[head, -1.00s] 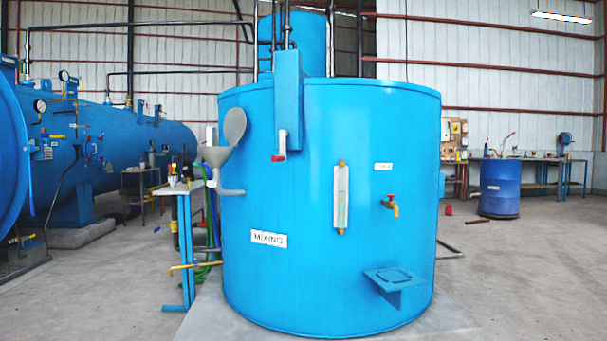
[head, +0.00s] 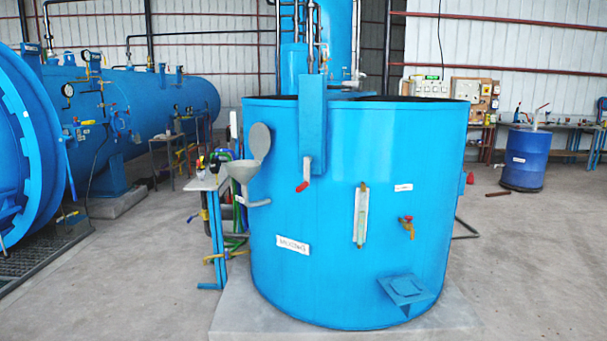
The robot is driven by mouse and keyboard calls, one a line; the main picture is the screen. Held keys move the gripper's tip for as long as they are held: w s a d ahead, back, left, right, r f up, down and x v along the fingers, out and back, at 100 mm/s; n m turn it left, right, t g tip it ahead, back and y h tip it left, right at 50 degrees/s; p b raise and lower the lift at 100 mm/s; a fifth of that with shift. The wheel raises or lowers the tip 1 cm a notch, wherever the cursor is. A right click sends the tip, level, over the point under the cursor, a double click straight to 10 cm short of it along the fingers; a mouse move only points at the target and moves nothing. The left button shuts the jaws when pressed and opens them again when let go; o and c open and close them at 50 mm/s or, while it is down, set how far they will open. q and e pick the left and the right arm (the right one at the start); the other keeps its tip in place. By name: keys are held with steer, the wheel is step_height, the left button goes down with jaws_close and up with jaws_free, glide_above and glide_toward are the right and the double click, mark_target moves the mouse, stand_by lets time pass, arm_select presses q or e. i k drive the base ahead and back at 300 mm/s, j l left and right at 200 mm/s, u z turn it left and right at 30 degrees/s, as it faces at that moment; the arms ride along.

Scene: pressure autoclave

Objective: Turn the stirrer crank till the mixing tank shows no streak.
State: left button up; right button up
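The blue mixing tank (head: 330,270) stands upright on a concrete pad in the middle of the head view, with a white label on its front. The stirrer crank (head: 304,178), with a red grip, hangs at the lower front of a blue upright housing (head: 312,120) on the tank's near side. A sight glass (head: 361,215) with a pale greenish column is fixed on the tank front. It is too small to tell whether it shows a streak. The tank's inside is hidden behind its wall. Neither of my grippers is in view.
A funnel (head: 243,172) juts from the tank's left side by a small bench (head: 206,184). A tap (head: 407,226) and a small shelf (head: 406,290) stick out on the front right. The autoclave (head: 145,100) lies left; open floor is right.

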mark_target(307, 161)
steer(key=i+j+z, duration=0.1)
steer(key=i+z, duration=0.15)
steer(key=i, duration=0.25)
steer(key=i+j+z, duration=0.3)
steer(key=i, duration=0.25)
steer(key=l, duration=0.1)
